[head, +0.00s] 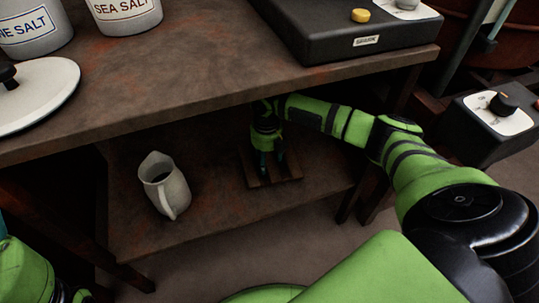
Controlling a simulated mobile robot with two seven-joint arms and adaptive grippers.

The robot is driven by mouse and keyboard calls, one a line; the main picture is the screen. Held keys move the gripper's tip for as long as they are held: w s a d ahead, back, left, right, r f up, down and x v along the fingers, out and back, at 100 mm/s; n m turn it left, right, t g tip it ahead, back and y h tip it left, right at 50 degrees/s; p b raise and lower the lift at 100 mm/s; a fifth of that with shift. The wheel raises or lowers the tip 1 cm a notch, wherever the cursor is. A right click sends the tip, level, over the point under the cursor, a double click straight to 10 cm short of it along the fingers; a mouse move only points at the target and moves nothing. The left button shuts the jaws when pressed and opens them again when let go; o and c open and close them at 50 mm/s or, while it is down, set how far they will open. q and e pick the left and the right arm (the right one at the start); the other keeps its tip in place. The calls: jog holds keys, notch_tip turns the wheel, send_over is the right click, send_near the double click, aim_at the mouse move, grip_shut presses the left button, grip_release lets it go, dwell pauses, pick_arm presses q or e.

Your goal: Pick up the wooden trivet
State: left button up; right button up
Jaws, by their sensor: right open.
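The wooden trivet (288,172) is a small dark-brown slatted square lying on the lower shelf (220,206), under the table top. My right arm reaches in from the right below the table top. My right gripper (272,170) points down at the trivet's left and middle part, its fingers apart. I cannot tell whether the fingertips touch the trivet. The gripper hides part of the slats. Part of my left arm shows at the lower left edge; its gripper is out of the frame.
A pale pitcher (164,186) stands on the lower shelf, left of the trivet. The table top (215,85) overhangs the shelf and holds salt jars (127,12), a white lid (38,92) and a black scale-like device (340,30). A control box (492,118) is at the right.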

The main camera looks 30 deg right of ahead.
jog(key=shift+c, duration=0.4)
jog(key=c, duration=1)
jog(key=shift+r, duration=0.15)
